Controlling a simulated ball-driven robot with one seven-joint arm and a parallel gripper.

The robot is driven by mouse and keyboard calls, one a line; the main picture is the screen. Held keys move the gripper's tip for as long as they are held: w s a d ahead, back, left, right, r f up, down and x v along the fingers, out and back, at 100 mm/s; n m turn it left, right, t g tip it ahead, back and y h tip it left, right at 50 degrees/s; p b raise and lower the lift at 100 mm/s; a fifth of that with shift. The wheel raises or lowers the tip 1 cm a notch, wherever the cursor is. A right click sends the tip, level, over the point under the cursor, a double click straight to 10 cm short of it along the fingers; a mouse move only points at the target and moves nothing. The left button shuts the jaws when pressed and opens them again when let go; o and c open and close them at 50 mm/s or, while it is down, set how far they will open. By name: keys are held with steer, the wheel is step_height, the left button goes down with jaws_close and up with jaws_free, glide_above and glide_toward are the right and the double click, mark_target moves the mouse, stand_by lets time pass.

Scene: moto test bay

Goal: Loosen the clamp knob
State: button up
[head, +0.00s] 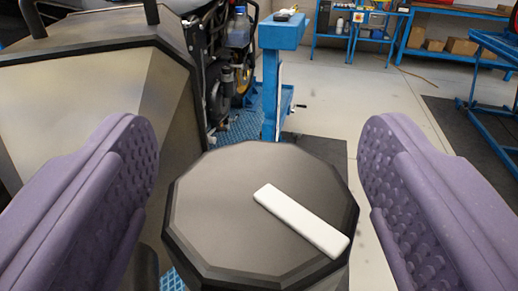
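A dark many-sided knob (215,205) with bevelled edges, which looks like the clamp knob, fills the lower middle of the head view. A white bar (301,220) lies across its top face, slanting from the upper middle down to the right edge. My gripper (258,165) is open, with one purple studded finger on each side of the knob. Clear gaps show between both fingers and the knob, the left one narrower at the bottom. The knob's lower side and mount are cut off by the frame's bottom edge.
A large grey faceted body (95,95) with dark handles stands close on the left. Behind it are motorcycle parts, a bottle (238,27) and a blue stand (281,35). Blue benches with cardboard boxes (462,46) are far back.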

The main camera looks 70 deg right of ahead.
steer(key=c, duration=0.9)
